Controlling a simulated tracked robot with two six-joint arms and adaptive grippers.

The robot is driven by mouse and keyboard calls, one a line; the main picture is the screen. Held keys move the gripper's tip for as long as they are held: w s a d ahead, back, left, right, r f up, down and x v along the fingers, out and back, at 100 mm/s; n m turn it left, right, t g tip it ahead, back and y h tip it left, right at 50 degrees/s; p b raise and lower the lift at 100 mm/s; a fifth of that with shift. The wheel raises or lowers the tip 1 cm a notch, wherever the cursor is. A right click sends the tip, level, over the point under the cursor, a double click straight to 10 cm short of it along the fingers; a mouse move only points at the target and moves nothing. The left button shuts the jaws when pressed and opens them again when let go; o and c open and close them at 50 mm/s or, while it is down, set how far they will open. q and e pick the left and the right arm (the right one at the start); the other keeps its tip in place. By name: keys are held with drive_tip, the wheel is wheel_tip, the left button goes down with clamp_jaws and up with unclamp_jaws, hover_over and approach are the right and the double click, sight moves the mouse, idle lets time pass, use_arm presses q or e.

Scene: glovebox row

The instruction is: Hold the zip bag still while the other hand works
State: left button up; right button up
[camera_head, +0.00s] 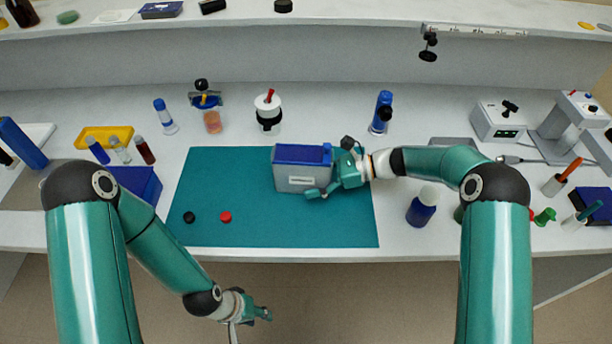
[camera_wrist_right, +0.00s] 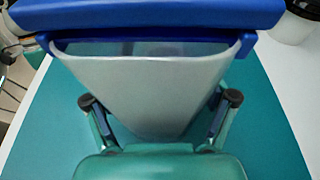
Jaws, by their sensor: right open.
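The zip bag (camera_head: 296,181) is pale and translucent with a blue strip along its top. It stands upright on the teal mat (camera_head: 225,185). My right gripper (camera_head: 320,174) is open at the bag's right side. In the right wrist view the zip bag (camera_wrist_right: 150,95) lies between the two spread fingers of the right gripper (camera_wrist_right: 160,101), one on each side. I cannot tell whether either finger touches it. My left gripper (camera_head: 262,313) is away from the bag, low in front of the bench's front edge, and its opening cannot be made out.
A black cap (camera_head: 189,217) and a red cap (camera_head: 226,217) lie on the mat's front left. A dark blue bottle (camera_head: 421,209) stands right of the mat. A white jar (camera_head: 268,113) and a blue-topped bottle (camera_head: 381,113) stand behind it. The mat's front middle is clear.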

drive_tip(key=shift+a+f, duration=0.1)
drive_tip(key=shift+a, duration=0.2)
drive_tip(key=c, duration=0.9)
idle(0.7)
